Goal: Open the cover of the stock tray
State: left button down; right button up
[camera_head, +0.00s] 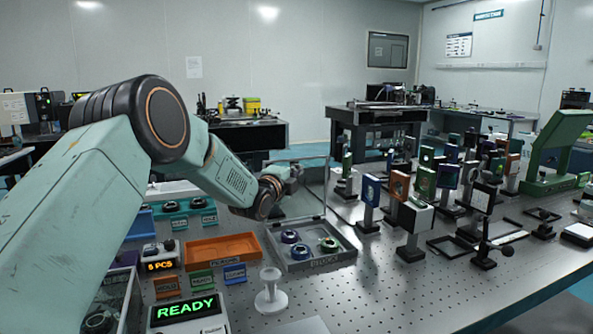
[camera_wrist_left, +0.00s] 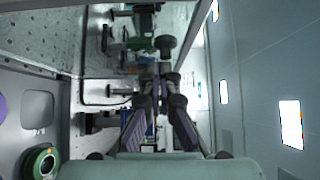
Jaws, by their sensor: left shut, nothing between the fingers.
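The stock tray (camera_head: 345,252) is a grey open-topped box on the perforated table, with a few ring-shaped parts inside. Its clear, thin-framed cover (camera_head: 327,187) stands raised, roughly upright, at the tray's back edge. My left gripper (camera_head: 296,171) is shut and empty, high above the back of the tray, close to the cover. I cannot tell whether they touch. In the left wrist view the fingers of my left gripper (camera_wrist_left: 164,75) point away from the camera, and part of the tray (camera_wrist_left: 62,138) with a green-rimmed ring shows at lower left. My right gripper is not in view.
An orange tray (camera_head: 222,250) lies left of the stock tray, and a white spool-like stand (camera_head: 270,291) stands in front. A lit READY display (camera_head: 186,309) is at front left. Several optical mounts crowd the table to the right.

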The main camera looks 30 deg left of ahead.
pick_arm(q)
jog(key=w+a, duration=0.1)
jog(key=w+a+p, duration=0.1)
jog(key=shift+w+a+r+n+g, duration=0.2)
jog(key=shift+a+n+g, duration=0.1)
jog(key=shift+g, duration=0.1)
jog(key=shift+s+r, duration=0.1)
jog(key=shift+s, duration=0.05)
jog(key=shift+d, duration=0.1)
